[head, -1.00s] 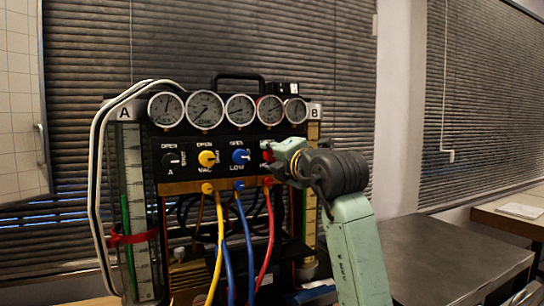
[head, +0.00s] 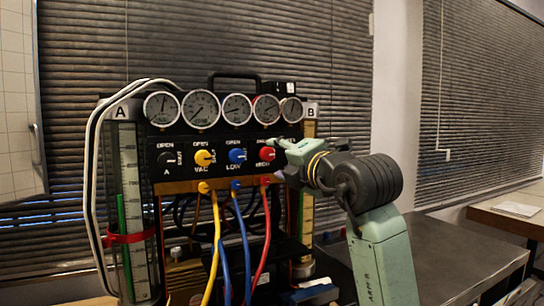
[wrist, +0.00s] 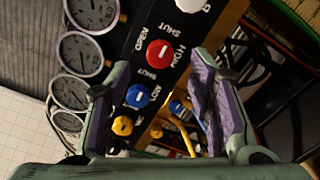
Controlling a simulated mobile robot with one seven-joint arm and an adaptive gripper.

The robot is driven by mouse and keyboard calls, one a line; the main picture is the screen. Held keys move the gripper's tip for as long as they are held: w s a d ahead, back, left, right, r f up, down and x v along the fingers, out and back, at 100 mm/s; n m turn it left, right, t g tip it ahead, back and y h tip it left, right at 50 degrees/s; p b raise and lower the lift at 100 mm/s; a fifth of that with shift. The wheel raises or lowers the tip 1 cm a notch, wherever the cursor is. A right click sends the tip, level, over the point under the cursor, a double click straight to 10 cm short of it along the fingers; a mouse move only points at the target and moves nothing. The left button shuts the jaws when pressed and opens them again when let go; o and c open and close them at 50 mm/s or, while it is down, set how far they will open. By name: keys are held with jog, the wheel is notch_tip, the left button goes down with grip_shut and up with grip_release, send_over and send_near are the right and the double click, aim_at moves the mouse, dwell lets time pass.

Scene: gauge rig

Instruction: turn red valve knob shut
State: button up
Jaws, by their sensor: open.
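The red valve knob (head: 267,154) is the rightmost coloured knob on the black panel (head: 183,172), with OPEN above it and HIGH below it. It shows whole in the wrist view (wrist: 160,53), with OPEN and SHUT lettering around it. It carries a white mark, but I cannot tell exactly where the mark points. My gripper (head: 279,144) is just right of the knob in the head view. In the wrist view my gripper (wrist: 155,78) has its two purple-lined fingers wide apart, with nothing between them. The knob lies beyond the fingertips, apart from them.
Blue (head: 237,156) and yellow (head: 204,158) knobs sit left of the red one. Round gauges (head: 201,108) line the top. Yellow, blue and red hoses (head: 266,235) hang below. A dark table (head: 450,255) stands at the right.

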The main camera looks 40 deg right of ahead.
jog(key=v, duration=0.5)
jog(key=shift+s, duration=0.25)
jog(key=shift+f, duration=0.1)
